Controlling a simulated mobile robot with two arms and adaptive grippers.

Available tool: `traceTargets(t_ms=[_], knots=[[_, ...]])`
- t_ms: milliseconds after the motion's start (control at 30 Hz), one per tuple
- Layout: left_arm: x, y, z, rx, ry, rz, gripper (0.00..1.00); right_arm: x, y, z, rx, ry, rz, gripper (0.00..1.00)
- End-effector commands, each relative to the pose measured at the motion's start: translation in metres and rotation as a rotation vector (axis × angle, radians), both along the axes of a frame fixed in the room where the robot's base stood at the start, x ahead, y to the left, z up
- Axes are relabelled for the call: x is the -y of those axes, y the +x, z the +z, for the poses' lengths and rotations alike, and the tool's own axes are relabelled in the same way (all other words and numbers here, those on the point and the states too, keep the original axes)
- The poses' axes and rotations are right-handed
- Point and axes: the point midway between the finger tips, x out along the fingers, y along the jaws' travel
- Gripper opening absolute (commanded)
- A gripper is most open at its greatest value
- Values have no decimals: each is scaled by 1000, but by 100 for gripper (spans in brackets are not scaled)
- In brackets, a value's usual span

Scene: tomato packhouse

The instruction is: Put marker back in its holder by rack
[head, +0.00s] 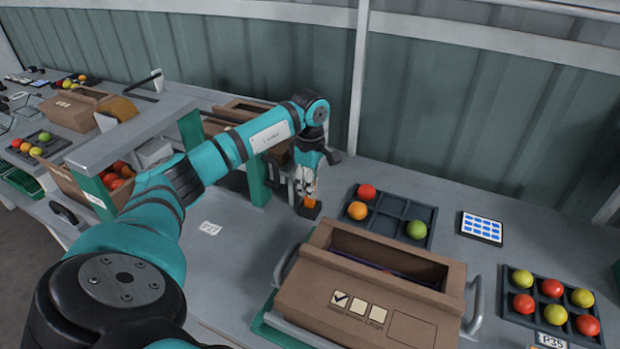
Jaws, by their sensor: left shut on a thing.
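My left gripper (308,189) points down beside the rack's teal post and is shut on the marker (310,202). Only a short orange part of the marker shows below the fingertips; the rest is hidden by the fingers. The small dark holder (311,212) stands on the grey bench directly below the marker. The marker's lower end meets the holder in the picture, but I cannot tell how deep it sits in it. My right gripper is not in view.
A cardboard box (365,290) with an open top stands in front, between metal handles. A dark tray (385,208) with a few tomatoes is right of the holder. A tablet (481,228) and another tomato tray (515,314) lie further right. The grey rack (130,135) stands left.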

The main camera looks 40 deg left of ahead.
Motion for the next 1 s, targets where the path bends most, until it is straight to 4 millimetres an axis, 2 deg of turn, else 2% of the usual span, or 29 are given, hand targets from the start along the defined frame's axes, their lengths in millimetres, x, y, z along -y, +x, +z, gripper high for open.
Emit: traceTargets(t_ms=[167, 200, 367, 567, 700, 1000], knots=[[0, 0, -4, 0, 0, 0, 0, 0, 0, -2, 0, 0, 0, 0], [0, 0, -3, 0, 0, 0, 26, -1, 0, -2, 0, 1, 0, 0], [0, 0, -3, 0, 0, 0, 47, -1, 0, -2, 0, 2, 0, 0], [0, 0, -3, 0, 0, 0, 48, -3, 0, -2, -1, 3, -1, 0], [0, 0, -3, 0, 0, 0, 33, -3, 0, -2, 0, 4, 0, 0], [0, 0, -3, 0, 0, 0, 33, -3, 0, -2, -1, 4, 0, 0]])
